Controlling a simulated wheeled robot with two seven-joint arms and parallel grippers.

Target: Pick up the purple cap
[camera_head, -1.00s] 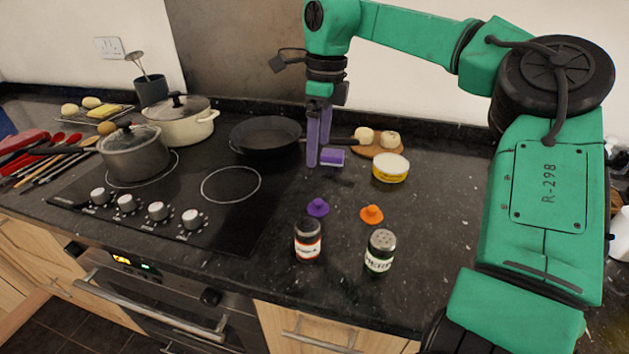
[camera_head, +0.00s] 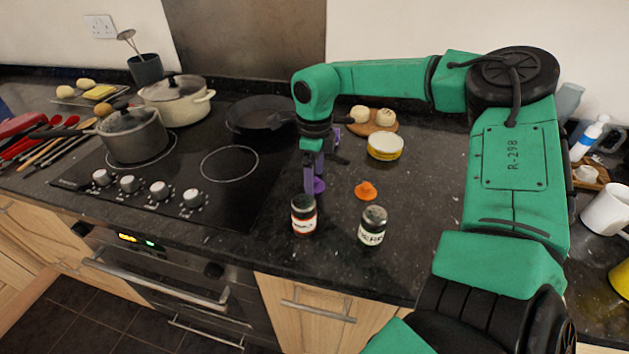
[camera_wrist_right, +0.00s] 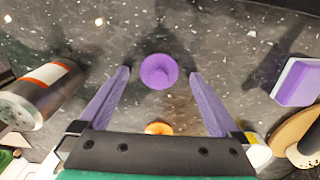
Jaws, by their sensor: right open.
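The purple cap (camera_head: 318,185) lies on the dark granite counter behind the red-labelled jar; my right gripper partly covers it in the head view. My right gripper (camera_head: 313,188) points down at the cap with purple fingers. In the right wrist view the right gripper (camera_wrist_right: 160,75) is open, one finger on each side of the cap, with gaps between, and holds nothing. I do not see my left gripper.
The red-labelled jar (camera_head: 303,215) and a green-labelled jar (camera_head: 372,227) stand near the front edge. An orange cap (camera_head: 366,190) lies to the right. A yellow tin (camera_head: 385,147) sits behind. A purple-and-white block (camera_wrist_right: 298,82) lies beside the gripper.

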